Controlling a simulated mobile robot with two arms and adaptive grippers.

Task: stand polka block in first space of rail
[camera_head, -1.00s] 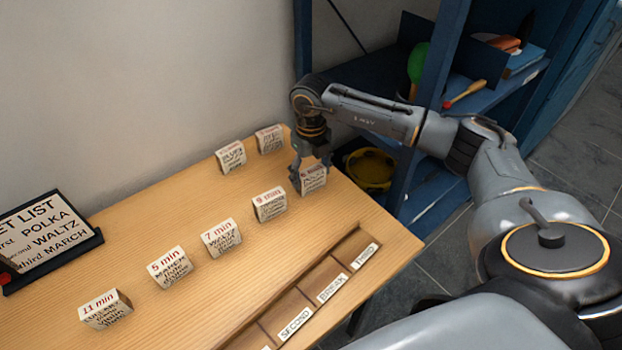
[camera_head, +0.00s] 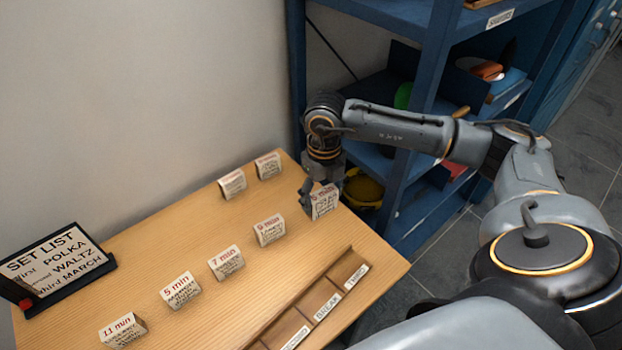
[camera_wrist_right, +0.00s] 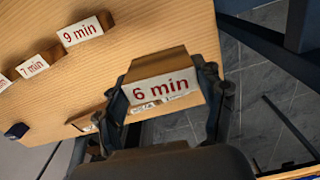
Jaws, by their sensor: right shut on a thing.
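My right gripper (camera_head: 321,187) is shut on a small white-faced wooden block (camera_head: 324,204) near the table's right edge. In the right wrist view this block (camera_wrist_right: 163,88) reads "6 min" and sits between both fingers; its dance name is too small to read. It looks slightly above the table. The wooden rail (camera_head: 306,300) lies along the table's front edge, with spaces labelled SECOND, BREAK and THIRD. These show empty; the first space is out of frame. The set list sign (camera_head: 58,262) reads first polka, second waltz, third march. My left gripper is not in view.
Several other blocks stand on the table (camera_head: 190,240): 9 min (camera_head: 269,230), 7 min (camera_head: 226,262), 5 min (camera_head: 180,290), 11 min (camera_head: 123,330), and two at the back (camera_head: 232,184). A blue shelf (camera_head: 420,130) stands beyond the table's right edge.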

